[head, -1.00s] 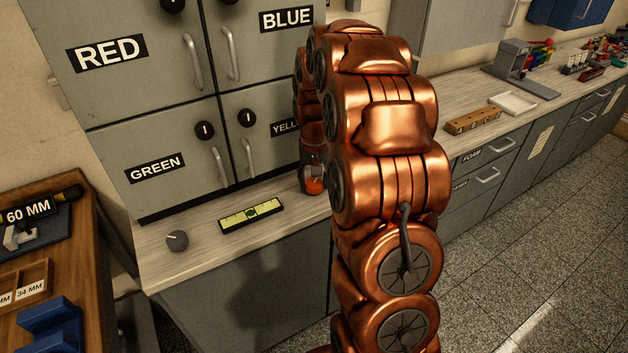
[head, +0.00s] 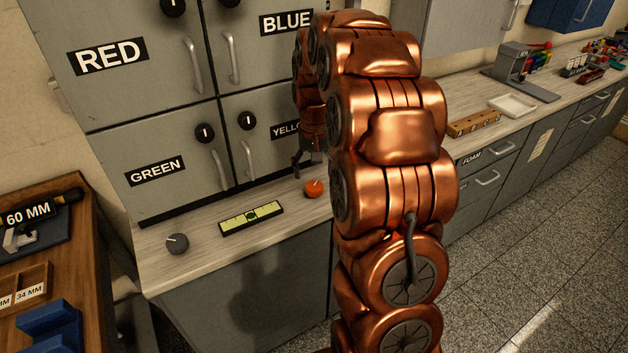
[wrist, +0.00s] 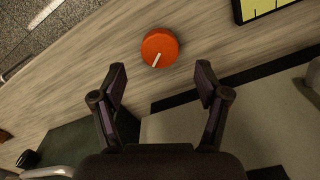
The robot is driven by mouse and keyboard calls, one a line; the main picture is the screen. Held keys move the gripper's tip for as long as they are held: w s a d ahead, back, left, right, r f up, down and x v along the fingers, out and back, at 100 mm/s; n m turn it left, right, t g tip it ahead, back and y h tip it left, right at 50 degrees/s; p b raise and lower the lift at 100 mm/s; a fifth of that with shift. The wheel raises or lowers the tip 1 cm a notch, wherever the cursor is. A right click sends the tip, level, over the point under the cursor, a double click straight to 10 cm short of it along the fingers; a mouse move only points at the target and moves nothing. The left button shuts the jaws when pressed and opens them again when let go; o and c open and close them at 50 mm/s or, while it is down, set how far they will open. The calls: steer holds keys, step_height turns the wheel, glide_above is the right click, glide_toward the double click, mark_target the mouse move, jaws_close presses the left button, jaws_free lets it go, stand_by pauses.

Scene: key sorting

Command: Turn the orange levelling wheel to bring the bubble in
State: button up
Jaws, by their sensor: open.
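The orange levelling wheel (head: 314,188) sits on the counter, to the right of the spirit level (head: 251,217). In the wrist view the wheel (wrist: 160,48) shows a pale pointer line on its top and lies just beyond the fingertips, between their lines. The level has a yellow-green face with a dark vial mark at its middle; I cannot make out where the bubble is. In the wrist view only a corner of the level (wrist: 262,8) shows at the top right. My gripper (wrist: 160,80) is open and empty, apart from the wheel. In the head view my arm partly hides it.
A grey knob (head: 177,243) stands on the counter left of the level. Grey cabinets with knobs and handles, such as the GREEN door (head: 160,165), rise behind the counter. A wooden block (head: 473,123) and white tray (head: 512,105) lie farther right.

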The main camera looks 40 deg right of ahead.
mark_target(314, 186)
step_height(314, 186, up, 8)
steer(key=shift+f, duration=0.25)
steer(key=shift+a, duration=0.1)
stand_by(0.4)
steer(key=s+a+r+n+p, duration=0.3)
steer(key=s+a+r+p, duration=0.15)
steer(key=s+a, duration=0.9)
steer(key=s+a+n+g+p, duration=0.1)
steer(key=s+a, duration=0.2)
steer(key=s, duration=0.6)
steer(key=s+a+f+n+p, duration=0.1)
steer(key=s+a, duration=0.3)
steer(key=s, duration=0.5)
steer(key=shift+a+n+g+p, duration=0.15)
steer(key=shift+n+g+p, duration=0.25)
steer(key=shift+n, duration=0.1)
steer(key=shift+f, duration=0.1)
